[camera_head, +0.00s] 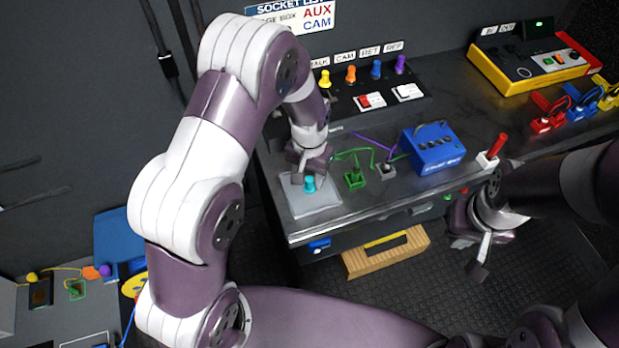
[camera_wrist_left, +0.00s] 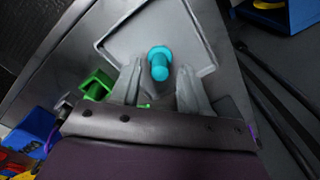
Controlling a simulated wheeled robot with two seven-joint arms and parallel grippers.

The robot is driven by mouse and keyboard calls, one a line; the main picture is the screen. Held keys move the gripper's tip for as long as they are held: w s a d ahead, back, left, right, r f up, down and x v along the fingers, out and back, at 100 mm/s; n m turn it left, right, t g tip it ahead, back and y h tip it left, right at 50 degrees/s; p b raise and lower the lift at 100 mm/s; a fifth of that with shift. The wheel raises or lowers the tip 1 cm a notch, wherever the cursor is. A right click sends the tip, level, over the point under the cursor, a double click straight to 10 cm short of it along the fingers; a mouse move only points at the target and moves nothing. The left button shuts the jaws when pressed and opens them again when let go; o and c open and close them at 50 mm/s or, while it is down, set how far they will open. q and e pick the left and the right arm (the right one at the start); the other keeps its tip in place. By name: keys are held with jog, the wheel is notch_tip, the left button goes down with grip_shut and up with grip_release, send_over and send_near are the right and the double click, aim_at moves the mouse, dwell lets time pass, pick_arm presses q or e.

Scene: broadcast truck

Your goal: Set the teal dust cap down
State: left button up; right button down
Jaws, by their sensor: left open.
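The teal dust cap (camera_head: 309,184) stands on the grey tray (camera_head: 325,204) at the near left of the bench. It also shows in the left wrist view (camera_wrist_left: 159,62), on the tray's bare floor (camera_wrist_left: 135,45). My left gripper (camera_head: 312,172) is just above and behind the cap. In the left wrist view the left gripper's fingers (camera_wrist_left: 157,88) are apart, with the cap beyond and between their tips. My right gripper (camera_head: 481,252) hangs low past the bench's front edge, away from the cap; whether its fingers are apart is unclear.
A green connector (camera_head: 355,178) and a grey one (camera_head: 386,170) sit right of the tray. A blue box (camera_head: 433,149) stands behind them. A red-handled switch (camera_head: 495,148) is near the bench edge. Coloured caps line the back panel (camera_head: 370,85). A yellow-red console (camera_head: 533,66) is far right.

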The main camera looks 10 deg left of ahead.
aim_at(309, 179)
pick_arm(q)
notch_tip(309, 179, up, 10)
jog(key=f, duration=0.1)
jog(key=s+a+r+n, duration=0.1)
jog(key=s+a, duration=0.2)
jog(key=s, duration=0.4)
jog(key=s+a+r+n+t, duration=0.1)
jog(key=s+a, duration=0.1)
jog(key=s, duration=0.4)
jog(key=shift+s+a, duration=0.4)
